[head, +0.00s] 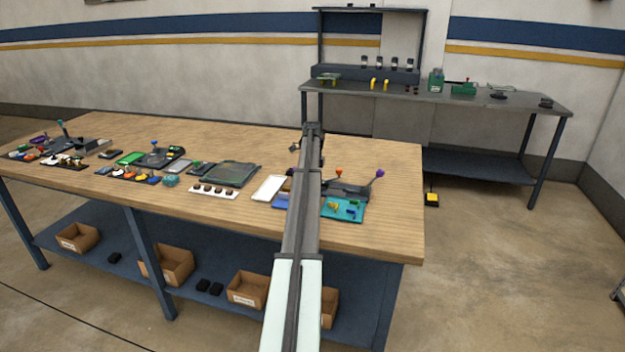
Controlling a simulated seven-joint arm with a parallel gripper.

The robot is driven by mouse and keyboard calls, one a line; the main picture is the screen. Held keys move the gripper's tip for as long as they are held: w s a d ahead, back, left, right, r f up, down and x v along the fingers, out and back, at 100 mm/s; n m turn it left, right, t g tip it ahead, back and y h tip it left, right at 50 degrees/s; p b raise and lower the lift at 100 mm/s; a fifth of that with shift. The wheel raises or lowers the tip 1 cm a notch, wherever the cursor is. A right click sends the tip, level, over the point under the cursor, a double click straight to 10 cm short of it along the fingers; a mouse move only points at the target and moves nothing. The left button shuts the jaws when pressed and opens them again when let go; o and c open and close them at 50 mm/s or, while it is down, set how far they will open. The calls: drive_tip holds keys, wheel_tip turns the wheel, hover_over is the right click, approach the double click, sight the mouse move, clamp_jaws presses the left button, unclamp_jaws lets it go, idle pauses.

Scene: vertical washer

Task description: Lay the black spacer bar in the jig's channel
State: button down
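My arm reaches up the middle of the head view over the workbench. A small dark part (295,147) beside its far end may be my gripper, but it is too small to tell its fingers or whether it holds anything. A dark fixture (347,190) with orange and purple knobs lies just right of my arm and may be the jig; its channel cannot be made out. Similar dark fixtures with blue-knobbed levers stand farther left, one mid-left (158,157) and one at the far left (88,145). I cannot pick out the black spacer bar for certain.
The wooden workbench (385,160) carries a teal tray (343,209), a white tray (269,188), a dark green-grey tray (231,173) and many small parts. Cardboard boxes (247,289) sit on its lower shelf. A grey bench (440,97) stands behind. The bench's right end is clear.

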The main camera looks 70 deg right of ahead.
drive_tip(key=shift+f, duration=0.1)
drive_tip(key=c, duration=0.7)
unclamp_jaws()
drive_tip(key=shift+r, duration=3.55)
